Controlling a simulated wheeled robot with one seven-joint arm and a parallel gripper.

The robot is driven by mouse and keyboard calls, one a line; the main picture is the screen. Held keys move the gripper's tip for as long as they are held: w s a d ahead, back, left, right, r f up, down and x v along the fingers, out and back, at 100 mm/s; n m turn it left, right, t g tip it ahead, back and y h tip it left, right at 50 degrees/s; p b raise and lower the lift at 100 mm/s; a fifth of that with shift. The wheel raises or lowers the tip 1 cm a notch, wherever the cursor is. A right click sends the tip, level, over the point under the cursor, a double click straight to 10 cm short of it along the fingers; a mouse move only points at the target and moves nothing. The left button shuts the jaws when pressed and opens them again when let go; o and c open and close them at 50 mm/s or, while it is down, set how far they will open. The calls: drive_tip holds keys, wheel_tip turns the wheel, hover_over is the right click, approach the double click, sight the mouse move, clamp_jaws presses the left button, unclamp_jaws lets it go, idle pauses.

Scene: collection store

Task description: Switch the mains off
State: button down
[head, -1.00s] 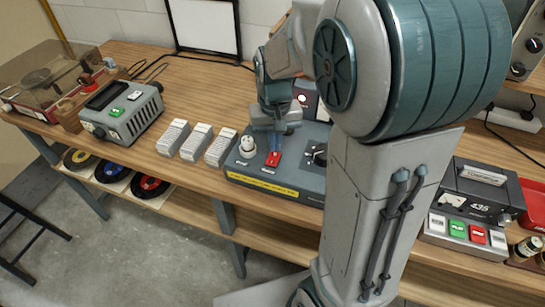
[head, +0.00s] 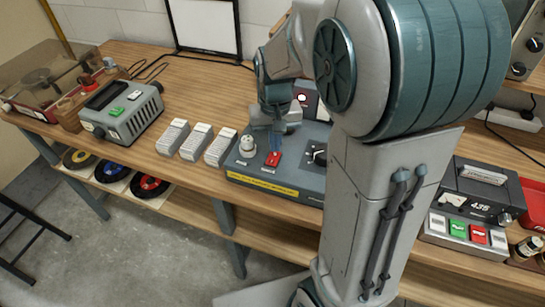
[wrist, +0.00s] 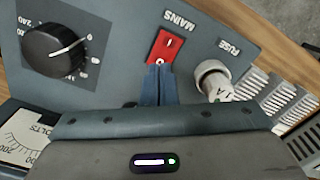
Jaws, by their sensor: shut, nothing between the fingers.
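The red mains switch (head: 273,159) is a rocker on the sloped grey-blue panel of a bench unit (head: 300,181). In the wrist view the rocker (wrist: 166,46) shows a white I at its end by the MAINS label and a partly covered O at the other end. My gripper (head: 287,137) is just behind the switch in the head view. In the wrist view its closed blue fingertips (wrist: 158,70) overlap the O end. I cannot tell whether they touch it. Nothing is held.
A white fuse holder (wrist: 213,78) stands close beside the switch, and a black knob (wrist: 55,50) is on its other side. Several grey ribbed blocks (head: 196,142) stand left of the unit. My arm hides much of the bench on the right.

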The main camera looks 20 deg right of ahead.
drive_tip(key=shift+f+b, duration=0.6)
drive_tip(key=shift+f, duration=0.2)
drive_tip(key=shift+r, duration=0.1)
drive_tip(key=shift+r+p, duration=2.9)
drive_tip(key=shift+r, duration=0.6)
drive_tip(key=shift+f, duration=0.1)
drive_tip(key=s+r+n+t, duration=0.1)
drive_tip(key=s+r+t, duration=0.2)
drive_tip(key=s, duration=1.1)
drive_tip(key=shift+s+r, duration=0.3)
drive_tip(key=shift+r, duration=0.25)
drive_tip(key=shift+a, duration=0.1)
